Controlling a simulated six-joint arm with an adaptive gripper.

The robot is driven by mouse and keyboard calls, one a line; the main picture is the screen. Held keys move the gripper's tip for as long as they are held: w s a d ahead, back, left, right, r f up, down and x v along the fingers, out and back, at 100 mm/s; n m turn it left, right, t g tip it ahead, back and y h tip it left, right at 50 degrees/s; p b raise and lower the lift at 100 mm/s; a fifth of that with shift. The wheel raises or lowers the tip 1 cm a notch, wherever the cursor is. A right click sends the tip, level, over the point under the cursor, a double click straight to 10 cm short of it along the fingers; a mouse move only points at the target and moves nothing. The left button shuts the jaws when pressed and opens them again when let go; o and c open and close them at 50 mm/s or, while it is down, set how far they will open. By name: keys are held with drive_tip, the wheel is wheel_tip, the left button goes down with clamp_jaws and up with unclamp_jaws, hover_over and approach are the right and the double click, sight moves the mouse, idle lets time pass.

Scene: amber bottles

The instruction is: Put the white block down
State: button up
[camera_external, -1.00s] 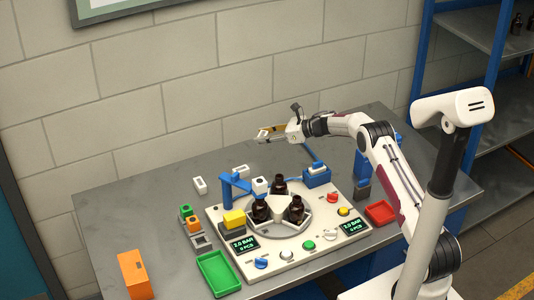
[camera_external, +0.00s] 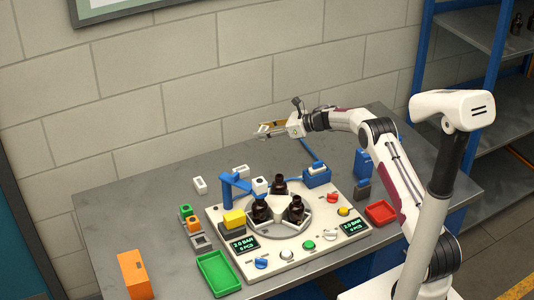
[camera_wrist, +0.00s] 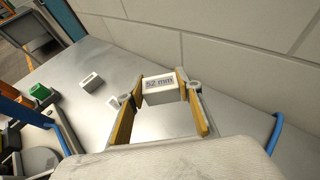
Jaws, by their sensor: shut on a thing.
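My gripper (camera_wrist: 160,88) is shut on a white block (camera_wrist: 160,95) marked "52 mm", with a yellow-edged finger on each side of it. In the external view my gripper (camera_external: 265,133) is stretched out to the left, high over the back of the grey table (camera_external: 120,215). The block is too small there to make out clearly. The wrist view shows bare table and wall beyond the block, and the block appears clear of the table.
Two other white blocks (camera_external: 200,185) (camera_external: 241,171) lie on the table behind the machine plate (camera_external: 290,258). A blue post and arm (camera_external: 227,190) and dark bottles (camera_external: 296,210) stand on the plate. The wall is close behind; the table's back left is mostly free.

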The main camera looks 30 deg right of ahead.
drive_tip(key=s+d+n+g+y, duration=0.1)
drive_tip(key=s+d, duration=1.4)
drive_tip(key=s, duration=0.4)
drive_tip(key=shift+n+g, duration=0.3)
drive_tip(key=shift+n, duration=0.1)
drive_tip(key=s+f, duration=0.1)
drive_tip(key=s, duration=0.4)
drive_tip(key=s+a+f, duration=0.1)
drive_tip(key=s, duration=0.4)
drive_tip(key=s+f, duration=0.1)
drive_tip(key=s, duration=0.5)
drive_tip(key=shift+s+a, duration=0.1)
drive_tip(key=shift+a, duration=0.3)
drive_tip(key=shift+s+a+f, duration=0.2)
drive_tip(key=shift+s+a, duration=0.1)
drive_tip(key=shift+s, duration=0.45)
drive_tip(key=a+r, duration=0.6)
drive_tip(key=a, duration=0.1)
drive_tip(key=shift+r, duration=0.4)
drive_tip(key=shift+r, duration=0.1)
